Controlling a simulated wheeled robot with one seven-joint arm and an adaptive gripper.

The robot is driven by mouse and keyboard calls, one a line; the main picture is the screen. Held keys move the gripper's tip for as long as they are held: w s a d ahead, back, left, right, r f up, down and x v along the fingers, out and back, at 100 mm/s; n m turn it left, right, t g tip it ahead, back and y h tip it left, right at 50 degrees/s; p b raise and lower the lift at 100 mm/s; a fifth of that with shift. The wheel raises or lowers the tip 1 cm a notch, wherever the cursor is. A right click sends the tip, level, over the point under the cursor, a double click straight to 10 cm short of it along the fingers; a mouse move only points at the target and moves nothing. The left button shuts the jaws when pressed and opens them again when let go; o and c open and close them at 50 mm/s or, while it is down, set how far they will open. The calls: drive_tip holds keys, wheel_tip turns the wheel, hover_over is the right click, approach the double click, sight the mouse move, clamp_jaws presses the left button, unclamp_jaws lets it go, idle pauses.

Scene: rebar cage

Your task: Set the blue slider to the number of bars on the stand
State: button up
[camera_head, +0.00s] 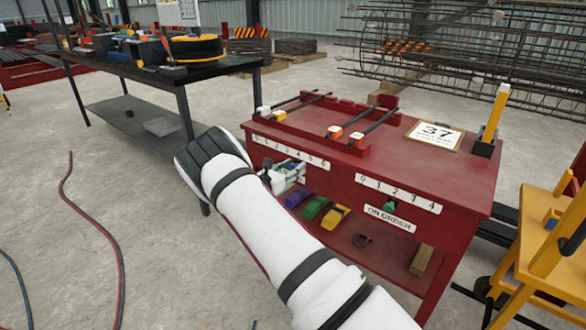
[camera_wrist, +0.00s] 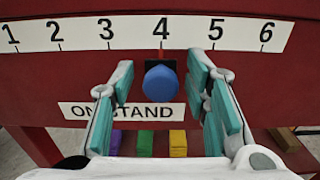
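The blue slider (camera_wrist: 161,83) is a round knob below the number strip (camera_wrist: 150,34), lined up with the 4, above the ON STAND label (camera_wrist: 121,112). My gripper (camera_wrist: 160,66) is open, one teal-padded finger on each side of the knob, with gaps visible on both sides. In the head view my gripper (camera_head: 285,176) is at the red table's front and hides the blue slider.
A green slider (camera_head: 390,207) sits under the ON ORDER scale, near 2. A clipboard (camera_head: 435,134) reading 37 lies on the table top. Purple, green and yellow blocks (camera_head: 335,216) are on the lower shelf. A yellow cart (camera_head: 555,240) stands at right.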

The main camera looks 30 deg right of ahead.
drive_tip(key=v, duration=1.2)
idle(0.4)
